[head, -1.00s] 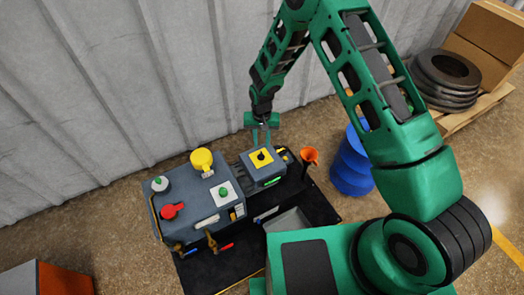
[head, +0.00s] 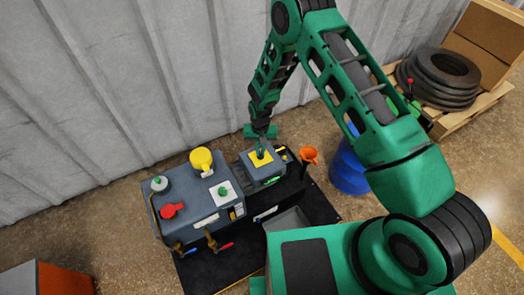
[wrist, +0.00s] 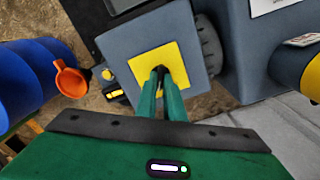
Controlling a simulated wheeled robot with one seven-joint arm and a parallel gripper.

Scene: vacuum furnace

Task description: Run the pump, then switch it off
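The pump unit is a grey box (head: 268,173) with a yellow plate on top, which also shows in the wrist view (wrist: 142,62). A small black rotary knob (wrist: 160,70) sits on the yellow plate. My gripper (head: 261,152) is above this plate, pointing down. In the wrist view its two green fingers (wrist: 161,80) reach to either side of the knob, with a narrow gap between them. I cannot tell whether they touch or grip it. The knob is mostly hidden by the fingers in the head view.
A larger grey cabinet (head: 199,225) stands to the left, with a red handle (head: 171,210), a yellow cap (head: 201,159) and a green button (head: 222,191). An orange funnel (head: 309,156) and blue drum (head: 349,172) stand to the right. A corrugated wall (head: 110,90) rises behind.

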